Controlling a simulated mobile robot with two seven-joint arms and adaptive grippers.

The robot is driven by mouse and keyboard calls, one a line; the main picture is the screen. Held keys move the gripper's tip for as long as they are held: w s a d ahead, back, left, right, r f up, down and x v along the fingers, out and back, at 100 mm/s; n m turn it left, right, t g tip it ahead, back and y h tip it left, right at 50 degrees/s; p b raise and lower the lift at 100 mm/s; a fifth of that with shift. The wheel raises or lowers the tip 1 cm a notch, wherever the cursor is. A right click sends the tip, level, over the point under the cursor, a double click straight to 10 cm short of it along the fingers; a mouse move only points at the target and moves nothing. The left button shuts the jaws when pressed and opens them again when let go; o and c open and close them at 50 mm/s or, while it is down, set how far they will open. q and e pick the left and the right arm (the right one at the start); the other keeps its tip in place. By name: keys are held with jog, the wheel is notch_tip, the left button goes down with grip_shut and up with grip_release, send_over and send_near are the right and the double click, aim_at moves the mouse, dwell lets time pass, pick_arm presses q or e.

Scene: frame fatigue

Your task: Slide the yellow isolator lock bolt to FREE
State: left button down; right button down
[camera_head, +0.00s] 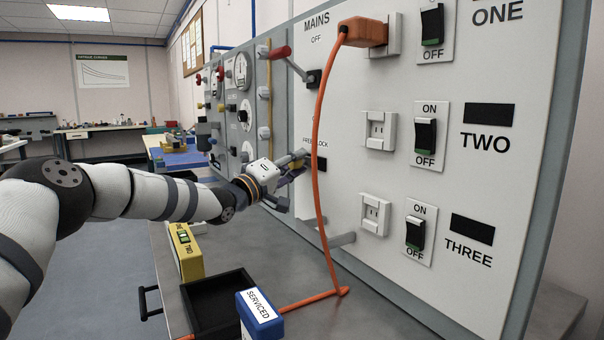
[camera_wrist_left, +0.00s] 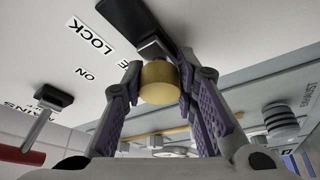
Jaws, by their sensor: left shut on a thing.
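The yellow isolator lock bolt shows in the left wrist view as a round brass-yellow knob (camera_wrist_left: 159,82) on a dark metal piece at the panel. My left gripper (camera_wrist_left: 163,76) is shut on this knob, with one purple-padded finger on each side. In the head view my left gripper (camera_head: 296,166) is at the panel beside the black block (camera_head: 320,164), under the FREE and LOCK lettering (camera_head: 315,142). There the fingers mostly hide the knob. The bolt's exact position between FREE and LOCK is not clear. My right gripper is not in view.
The red-handled mains lever (camera_head: 280,52) sticks out above my left gripper. An orange cable (camera_head: 318,150) hangs from the orange plug (camera_head: 362,32) just right of it.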

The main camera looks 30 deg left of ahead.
pick_arm(q)
jog(key=shift+a+r, duration=0.1)
jog(key=shift+r, duration=0.1)
jog(key=c, duration=1.3)
grip_release()
jog(key=shift+o, duration=0.3)
jog(key=shift+w+f, duration=0.15)
jog(key=v, duration=1.2)
